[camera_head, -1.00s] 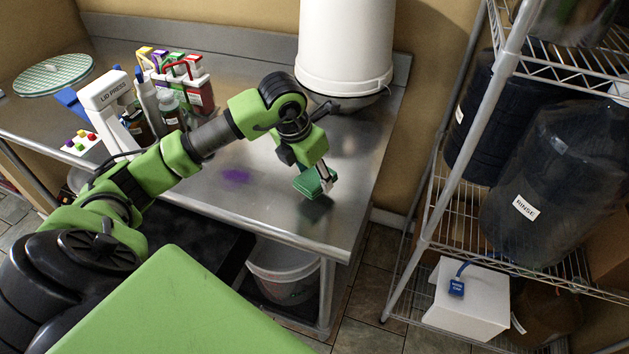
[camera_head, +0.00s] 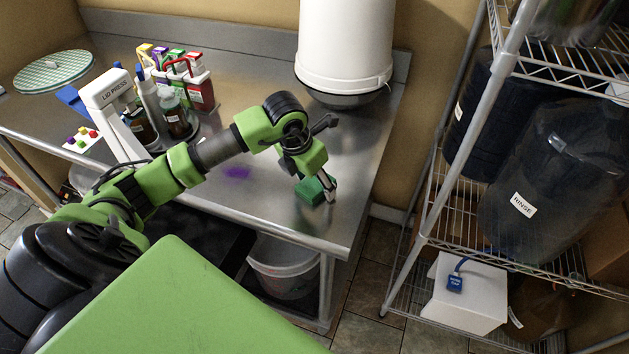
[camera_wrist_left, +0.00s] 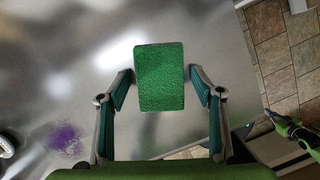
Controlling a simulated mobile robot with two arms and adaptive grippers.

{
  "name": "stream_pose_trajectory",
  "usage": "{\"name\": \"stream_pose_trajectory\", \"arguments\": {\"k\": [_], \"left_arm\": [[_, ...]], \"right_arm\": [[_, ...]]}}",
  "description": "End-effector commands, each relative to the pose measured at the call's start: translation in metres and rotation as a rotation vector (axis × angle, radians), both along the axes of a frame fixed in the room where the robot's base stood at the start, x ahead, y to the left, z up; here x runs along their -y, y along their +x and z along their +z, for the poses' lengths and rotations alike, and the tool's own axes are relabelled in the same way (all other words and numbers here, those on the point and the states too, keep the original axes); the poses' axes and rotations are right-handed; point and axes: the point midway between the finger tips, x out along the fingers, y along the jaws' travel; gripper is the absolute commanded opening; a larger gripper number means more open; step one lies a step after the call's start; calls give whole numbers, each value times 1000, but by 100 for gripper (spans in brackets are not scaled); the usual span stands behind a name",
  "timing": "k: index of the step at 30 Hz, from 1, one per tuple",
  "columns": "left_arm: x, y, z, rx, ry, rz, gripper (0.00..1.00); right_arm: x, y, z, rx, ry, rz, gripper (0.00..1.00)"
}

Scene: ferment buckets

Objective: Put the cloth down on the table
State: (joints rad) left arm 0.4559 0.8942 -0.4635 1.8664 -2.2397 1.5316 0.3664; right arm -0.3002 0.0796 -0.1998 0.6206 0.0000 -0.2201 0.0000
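The green cloth (camera_head: 309,191), a thick block-like piece, is at the steel table (camera_head: 262,205) near its right front corner. In the left wrist view the cloth (camera_wrist_left: 160,77) lies between and just past the fingertips of my left gripper (camera_wrist_left: 160,80). Narrow gaps show on both sides of it, so the fingers are apart and not closed on it. In the head view my left gripper (camera_head: 326,192) points down at the cloth and hides part of it. A small green and black arm end, seemingly my right gripper (camera_wrist_left: 272,118), shows at the right edge of the wrist view; its fingers are unclear.
A purple stain (camera_head: 237,173) marks the table left of the cloth. A white bucket (camera_head: 345,45) stands at the back. A lid press (camera_head: 112,105) and several bottles stand at the left. A wire shelf (camera_head: 445,215) is to the right, past the table edge.

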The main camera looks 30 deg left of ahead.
Motion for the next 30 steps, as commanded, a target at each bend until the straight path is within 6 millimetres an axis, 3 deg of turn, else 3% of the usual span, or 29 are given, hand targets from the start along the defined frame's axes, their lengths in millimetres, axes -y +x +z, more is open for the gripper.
{"name": "stream_pose_trajectory", "arguments": {"k": [7, 21, 30], "left_arm": [[-1, -1, 9, 3, 1, -1, 60], [-5, -28, 98, 4, 2, 0, 60], [-6, -35, 117, 0, 0, 0, 60]], "right_arm": [[0, 0, 1, 0, 0, 0, 0], [0, 0, -14, 0, 0, 0, 0], [0, 0, -15, -1, 0, 0, 0]]}}
